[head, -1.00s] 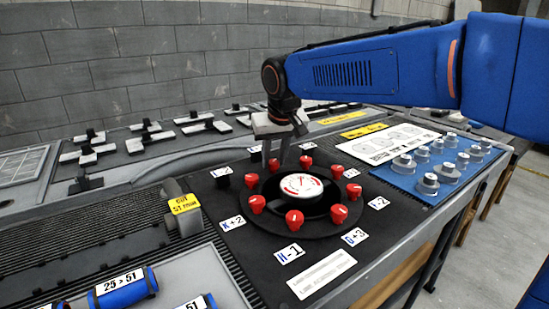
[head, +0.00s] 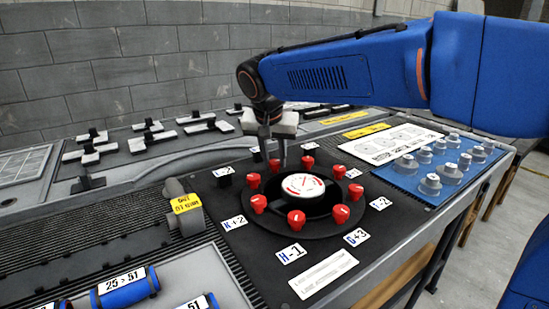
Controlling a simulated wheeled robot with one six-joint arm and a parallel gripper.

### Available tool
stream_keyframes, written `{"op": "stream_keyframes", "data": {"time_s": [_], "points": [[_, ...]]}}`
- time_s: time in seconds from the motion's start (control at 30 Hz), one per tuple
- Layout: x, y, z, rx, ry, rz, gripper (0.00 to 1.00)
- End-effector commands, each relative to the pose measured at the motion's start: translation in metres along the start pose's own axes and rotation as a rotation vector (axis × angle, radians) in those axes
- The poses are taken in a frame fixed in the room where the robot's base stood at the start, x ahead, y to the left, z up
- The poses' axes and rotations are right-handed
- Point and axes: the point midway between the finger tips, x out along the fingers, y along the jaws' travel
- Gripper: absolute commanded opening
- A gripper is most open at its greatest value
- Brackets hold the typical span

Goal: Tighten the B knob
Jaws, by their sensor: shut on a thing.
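A round dark dial plate (head: 256,203) carries a ring of several red knobs around a white gauge (head: 302,187) with a red needle. My gripper (head: 275,161) points down at the back of the ring. Its fingers are shut on the back red knob (head: 274,166), which shows between the fingertips. That knob's label is hidden behind the gripper, so I cannot read whether it is B.
A grey lever with a yellow tag (head: 186,203) is farther left. Blue cylinders (head: 125,289) lie at the front left. A blue panel of grey knobs (head: 408,174) is at the right. My blue arm spans the upper right.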

Motion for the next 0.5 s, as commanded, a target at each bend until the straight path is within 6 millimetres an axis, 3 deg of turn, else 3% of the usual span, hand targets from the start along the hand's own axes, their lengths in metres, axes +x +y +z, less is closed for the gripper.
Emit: {"op": "stream_keyframes", "data": {"time_s": [0.33, 0.37, 0.4, 0.5], "points": [[0.0006, 0.0001, 0.0005, 0.001, -0.001, 0.001, 0.05], [0.0006, 0.0001, 0.0006, 0.001, -0.001, 0.001, 0.34], [0.0006, 0.0001, 0.0005, 0.001, -0.001, 0.001, 0.44], [0.0005, 0.0, 0.0004, 0.001, -0.001, 0.001, 0.45]]}}
